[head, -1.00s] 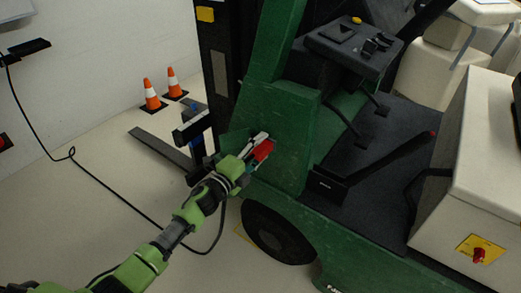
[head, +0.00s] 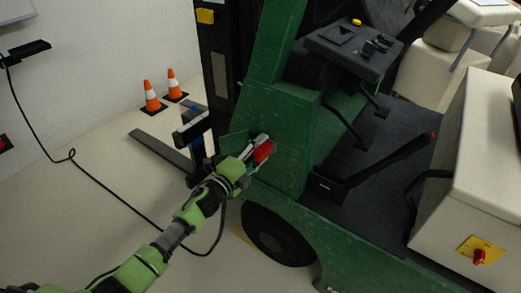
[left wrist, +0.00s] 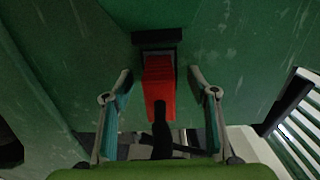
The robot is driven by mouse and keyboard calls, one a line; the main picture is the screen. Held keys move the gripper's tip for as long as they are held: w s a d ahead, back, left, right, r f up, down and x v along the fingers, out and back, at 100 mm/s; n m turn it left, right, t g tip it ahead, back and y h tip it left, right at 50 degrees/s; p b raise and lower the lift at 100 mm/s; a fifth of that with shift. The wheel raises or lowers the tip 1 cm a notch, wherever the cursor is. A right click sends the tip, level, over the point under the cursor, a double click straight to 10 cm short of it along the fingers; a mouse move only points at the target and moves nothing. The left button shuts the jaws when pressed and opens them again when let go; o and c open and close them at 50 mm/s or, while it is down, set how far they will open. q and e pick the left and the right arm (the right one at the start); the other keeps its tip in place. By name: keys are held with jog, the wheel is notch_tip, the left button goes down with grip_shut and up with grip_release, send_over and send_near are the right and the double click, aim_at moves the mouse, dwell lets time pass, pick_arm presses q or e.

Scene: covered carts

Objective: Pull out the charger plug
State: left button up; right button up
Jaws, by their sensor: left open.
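The red charger plug (head: 263,152) sits at the green side of the forklift (head: 283,140). In the left wrist view the plug (left wrist: 159,83) meets a dark socket (left wrist: 157,38) on the green panel, and its black cable (left wrist: 161,138) comes back toward me. My left gripper (head: 259,147) is open at the plug. In the left wrist view its fingers (left wrist: 163,85) stand on both sides of the plug, with a gap on each side. My right gripper is not in view.
The black cable (head: 110,190) runs from a wall unit (head: 27,50) across the floor. Two orange cones (head: 151,96) stand by the wall. A fork (head: 160,148) sticks out low on the left. The front wheel (head: 277,234) is below the plug.

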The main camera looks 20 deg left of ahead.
aim_at(249, 160)
pick_arm(q)
jog(key=shift+r, duration=0.1)
grip_shut()
jog(key=shift+s, duration=0.1)
jog(key=shift+s+a+f, duration=0.1)
jog(key=shift+s+f, duration=0.1)
jog(key=shift+s+a+r+p, duration=0.1)
jog(key=shift+s+a+p, duration=0.1)
jog(key=shift+s, duration=0.15)
jog(key=shift+s+a+r+p, duration=0.1)
jog(key=shift+s+p, duration=0.05)
jog(key=shift+s, duration=0.2)
jog(key=shift+p+v, duration=0.45)
jog(key=shift+v, duration=1.45)
